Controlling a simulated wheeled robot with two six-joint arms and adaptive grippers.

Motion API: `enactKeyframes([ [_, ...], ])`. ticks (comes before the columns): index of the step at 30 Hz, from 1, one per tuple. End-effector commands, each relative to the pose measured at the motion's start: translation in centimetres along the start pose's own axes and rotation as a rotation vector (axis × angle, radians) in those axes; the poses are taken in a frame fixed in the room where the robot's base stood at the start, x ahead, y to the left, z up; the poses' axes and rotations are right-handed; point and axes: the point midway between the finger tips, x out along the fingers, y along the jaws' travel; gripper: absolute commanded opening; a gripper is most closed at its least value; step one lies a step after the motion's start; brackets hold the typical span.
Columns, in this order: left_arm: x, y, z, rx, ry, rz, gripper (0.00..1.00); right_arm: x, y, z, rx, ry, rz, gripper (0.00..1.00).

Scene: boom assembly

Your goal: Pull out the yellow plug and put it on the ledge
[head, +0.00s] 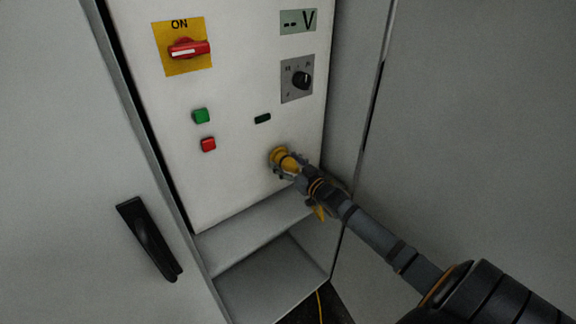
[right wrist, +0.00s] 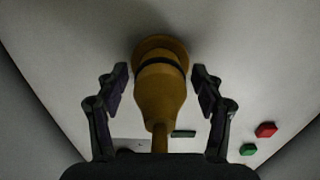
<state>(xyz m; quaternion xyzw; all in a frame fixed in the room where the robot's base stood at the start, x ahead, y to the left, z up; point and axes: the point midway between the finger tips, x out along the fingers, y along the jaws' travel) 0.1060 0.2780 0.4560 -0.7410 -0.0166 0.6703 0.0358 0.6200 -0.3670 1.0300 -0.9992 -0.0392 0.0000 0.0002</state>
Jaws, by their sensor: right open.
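The yellow plug (head: 291,163) sits in its round yellow socket (head: 277,154) low on the white panel. In the right wrist view the plug (right wrist: 159,95) points into the panel, with a dark ring near the socket (right wrist: 158,45). My right gripper (head: 287,168) is at the plug. In the right wrist view its two fingers (right wrist: 158,85) stand open on either side of the plug, with a gap on each side. The ledge (head: 250,232) is the grey shelf below the panel, and it is bare. My left gripper is not in view.
The panel carries a red rotary switch (head: 189,48), a black knob (head: 302,79), a green button (head: 201,116) and a red button (head: 208,144). An open door with a black handle (head: 148,239) is at left. A grey cabinet wall stands at right. A yellow cable (head: 320,305) hangs below.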

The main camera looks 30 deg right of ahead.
Motion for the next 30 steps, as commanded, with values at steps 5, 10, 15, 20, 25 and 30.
enactKeyframes([
  [5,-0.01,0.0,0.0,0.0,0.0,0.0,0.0,-0.01,0.0,0.01,0.0,0.0,0.0,0.68],
  [10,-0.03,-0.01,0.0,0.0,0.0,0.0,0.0,-0.01,0.0,0.02,0.0,0.0,0.0,0.68],
  [15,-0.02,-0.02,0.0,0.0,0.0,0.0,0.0,-0.01,0.0,0.03,0.0,0.0,0.0,0.68],
  [20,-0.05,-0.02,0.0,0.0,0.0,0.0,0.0,-0.01,0.0,0.02,0.0,0.0,0.0,0.68],
  [25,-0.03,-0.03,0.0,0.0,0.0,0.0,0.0,-0.01,0.0,0.04,0.0,0.0,0.0,0.62],
  [30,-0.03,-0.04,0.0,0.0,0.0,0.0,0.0,-0.01,0.0,0.03,0.0,0.0,0.0,0.39],
])
